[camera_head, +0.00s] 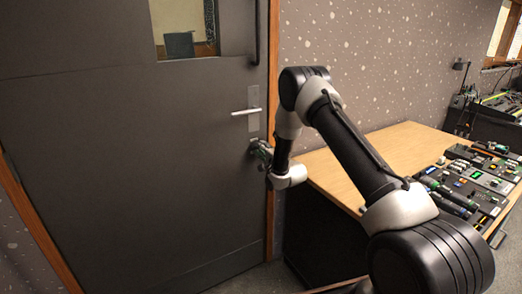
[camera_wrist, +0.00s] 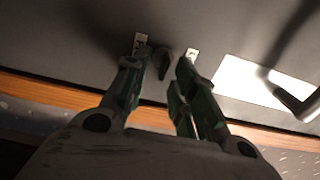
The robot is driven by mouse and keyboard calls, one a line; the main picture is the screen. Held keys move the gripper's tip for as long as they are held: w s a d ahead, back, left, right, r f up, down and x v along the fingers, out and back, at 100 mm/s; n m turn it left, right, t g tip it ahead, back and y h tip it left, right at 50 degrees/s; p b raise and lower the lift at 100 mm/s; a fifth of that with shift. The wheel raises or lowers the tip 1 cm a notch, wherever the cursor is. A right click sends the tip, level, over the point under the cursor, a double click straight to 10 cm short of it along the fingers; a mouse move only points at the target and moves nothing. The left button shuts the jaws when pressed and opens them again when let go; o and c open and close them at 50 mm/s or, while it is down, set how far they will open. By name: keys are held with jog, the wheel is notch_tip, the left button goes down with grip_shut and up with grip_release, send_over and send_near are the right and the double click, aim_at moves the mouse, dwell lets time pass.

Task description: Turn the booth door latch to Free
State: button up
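The dark grey booth door (camera_head: 130,150) is at the left of the head view and looks closed in its wooden frame. A silver lever handle (camera_head: 246,112) sits near its right edge; it also shows at the right of the wrist view (camera_wrist: 297,103). My gripper (camera_head: 259,149) is at the door just below the handle. In the wrist view my gripper (camera_wrist: 166,54) has its two green fingers apart. A small dark curved piece, seemingly the latch (camera_wrist: 163,63), shows between the fingertips. I cannot tell whether they touch it. Its marking cannot be read.
A wooden desk (camera_head: 343,170) with control panels (camera_head: 470,180) stands right of the door, close to my arm. A vertical dark pull bar (camera_head: 257,35) is above the handle. A window (camera_head: 185,28) is in the door's upper part. The floor before the door shows little.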

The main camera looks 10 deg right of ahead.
jog(key=v, duration=1.2)
